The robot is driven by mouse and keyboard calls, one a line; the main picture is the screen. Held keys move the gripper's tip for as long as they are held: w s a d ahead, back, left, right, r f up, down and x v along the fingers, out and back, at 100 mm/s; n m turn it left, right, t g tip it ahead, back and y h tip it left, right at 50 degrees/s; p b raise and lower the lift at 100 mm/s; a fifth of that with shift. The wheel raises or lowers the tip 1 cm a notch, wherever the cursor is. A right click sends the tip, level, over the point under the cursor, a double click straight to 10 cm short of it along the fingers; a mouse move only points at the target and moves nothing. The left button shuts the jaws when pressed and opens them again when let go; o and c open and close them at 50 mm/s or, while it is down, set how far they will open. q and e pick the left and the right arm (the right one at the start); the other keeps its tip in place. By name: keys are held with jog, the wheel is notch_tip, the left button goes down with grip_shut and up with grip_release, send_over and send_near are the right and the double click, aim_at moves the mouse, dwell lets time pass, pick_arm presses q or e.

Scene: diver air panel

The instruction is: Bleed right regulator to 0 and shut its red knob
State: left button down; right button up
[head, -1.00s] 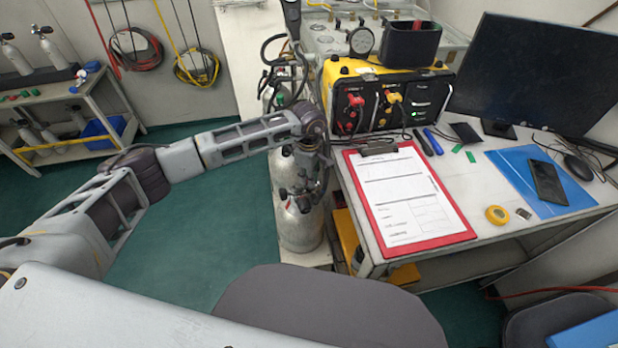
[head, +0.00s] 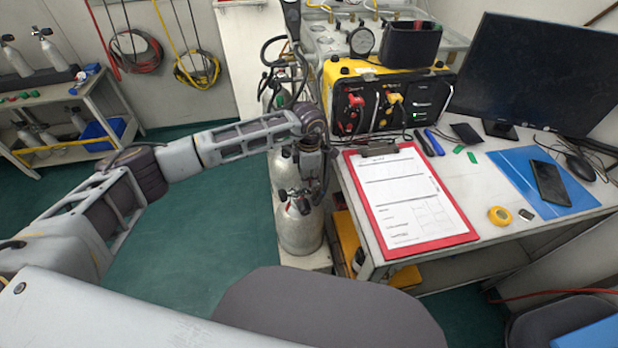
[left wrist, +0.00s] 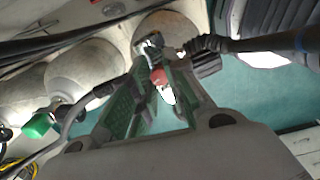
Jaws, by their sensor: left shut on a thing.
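My left gripper (head: 298,196) reaches down in the head view to the valve at the top of a silver cylinder (head: 300,232). In the left wrist view its green-padded fingers (left wrist: 158,84) are around a small red knob (left wrist: 158,76), gripping it near the tips. A shiny metal valve (left wrist: 150,47) sits just beyond the knob, with a black hose or handle (left wrist: 215,44) running right. The knob is hidden by my gripper in the head view. I cannot make out a regulator reading. My right gripper is not in view.
A yellow-black panel box (head: 385,95) with red and yellow fittings and a round gauge (head: 361,41) stands at the back of the desk. A red clipboard (head: 468,236) lies at the desk's near-left edge, close to my left arm. Open green floor lies left.

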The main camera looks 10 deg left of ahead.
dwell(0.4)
pick_arm(q)
jog(key=c, duration=1.3)
grip_release()
jog(key=shift+c, duration=0.2)
notch_tip(320, 180, up, 12)
